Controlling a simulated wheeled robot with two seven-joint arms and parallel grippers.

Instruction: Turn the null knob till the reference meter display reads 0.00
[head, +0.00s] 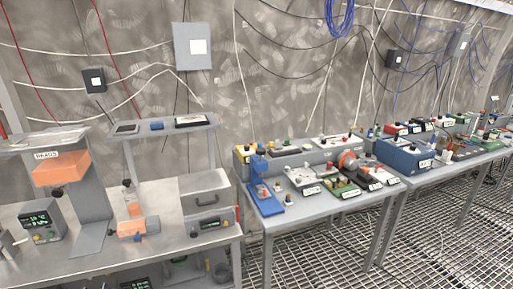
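Neither of my grippers is in view. I cannot pick out the null knob or the reference meter for certain. A grey box with a lit display (40,219) stands at the left on the near bench; its digits are too small to read surely. A grey box with a drawer handle and a small display (209,223) stands at that bench's right end. Another lit display (136,284) shows at the bottom edge, partly cut off. Small instruments with knobs and terminals, including a blue box (404,155), stand on the tables to the right; their labels are unreadable.
A middle table (290,219) and a farther table (465,160) line the wall. The grated floor (430,235) at the right is clear. Cables hang on the wall.

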